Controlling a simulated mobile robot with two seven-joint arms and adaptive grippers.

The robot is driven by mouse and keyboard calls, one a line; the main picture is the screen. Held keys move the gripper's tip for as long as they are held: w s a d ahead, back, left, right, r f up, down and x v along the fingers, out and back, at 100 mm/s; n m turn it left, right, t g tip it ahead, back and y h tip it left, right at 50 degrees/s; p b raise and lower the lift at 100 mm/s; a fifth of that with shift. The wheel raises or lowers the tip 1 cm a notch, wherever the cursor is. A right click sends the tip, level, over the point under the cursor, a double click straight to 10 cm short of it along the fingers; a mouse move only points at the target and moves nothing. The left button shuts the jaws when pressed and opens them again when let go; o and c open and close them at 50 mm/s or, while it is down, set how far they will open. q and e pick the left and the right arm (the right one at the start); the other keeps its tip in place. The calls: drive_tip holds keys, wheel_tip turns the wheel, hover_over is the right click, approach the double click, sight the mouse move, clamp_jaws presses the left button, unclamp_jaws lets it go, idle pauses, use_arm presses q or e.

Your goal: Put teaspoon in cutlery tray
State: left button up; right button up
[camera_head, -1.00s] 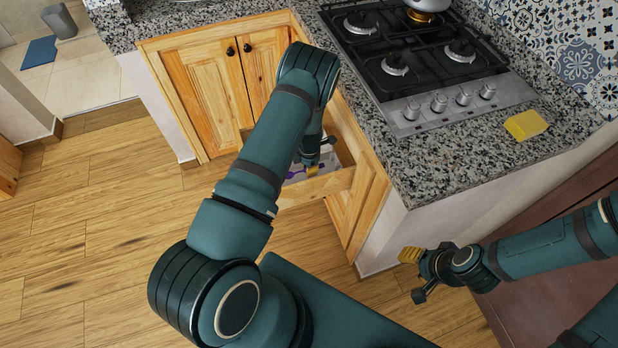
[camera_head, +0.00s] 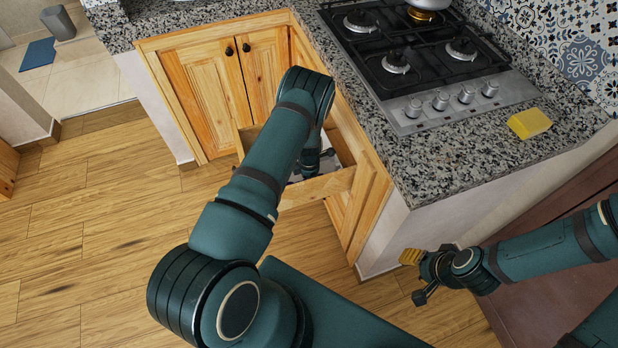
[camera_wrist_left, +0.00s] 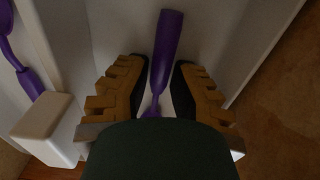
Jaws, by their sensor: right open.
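The open wooden drawer (camera_head: 322,186) lies under the counter's inner corner, and my left arm reaches down into it. In the left wrist view, a purple utensil, seemingly the teaspoon (camera_wrist_left: 166,45), lies between the two fingers of my left gripper (camera_wrist_left: 160,68). The fingers stand apart with gaps beside its narrow part, so this gripper looks open around it. Its lower end is hidden by the gripper body. The pale cutlery tray (camera_wrist_left: 105,25) is beneath it. My right gripper (camera_head: 415,277) is open and empty, outside the counter at the lower right.
Another purple utensil (camera_wrist_left: 15,55) lies in the tray beyond a pale divider at left. A gas hob (camera_head: 420,65) and a yellow sponge (camera_head: 530,123) are on the granite counter (camera_head: 450,165). Cupboard doors (camera_head: 210,95) stand beside the drawer. The wooden floor at left is clear.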

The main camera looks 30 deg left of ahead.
use_arm(q)
drive_tip(key=shift+o, duration=0.3)
drive_tip(key=shift+r, duration=0.15)
wheel_tip(320, 180, up, 12)
drive_tip(key=p, duration=0.3)
idle(0.5)
